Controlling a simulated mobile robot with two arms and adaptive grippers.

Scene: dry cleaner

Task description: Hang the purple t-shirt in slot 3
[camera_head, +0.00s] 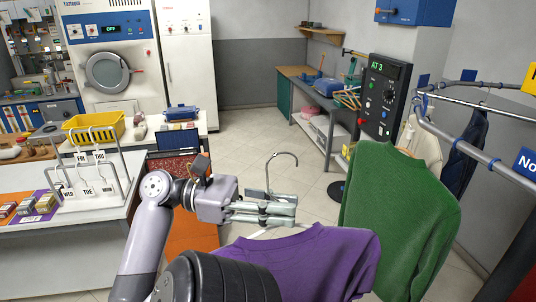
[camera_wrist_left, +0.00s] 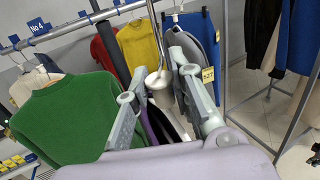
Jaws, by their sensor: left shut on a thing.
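My left gripper (camera_head: 285,209) is shut on the hanger (camera_head: 272,168), whose hook stands up above the fingers. The purple t-shirt (camera_head: 320,258) hangs from this hanger below the gripper, its lower part cut off by the frame. In the left wrist view the hanger's metal neck (camera_wrist_left: 158,85) stands between my left fingers (camera_wrist_left: 165,100), with a little purple cloth behind. The conveyor rail (camera_head: 460,142) with blue markers runs at the right, apart from the held hook. A panel display (camera_head: 389,66) reads "AT 3". I cannot tell which place is slot 3. My right gripper is not in view.
A green sweater (camera_head: 400,215) hangs beside the purple t-shirt, close to its right. Dark clothing (camera_head: 466,150) hangs further along the rail. A white counter (camera_head: 60,242) with a wire rack (camera_head: 95,185) stands at the left. The floor (camera_head: 250,135) behind is clear.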

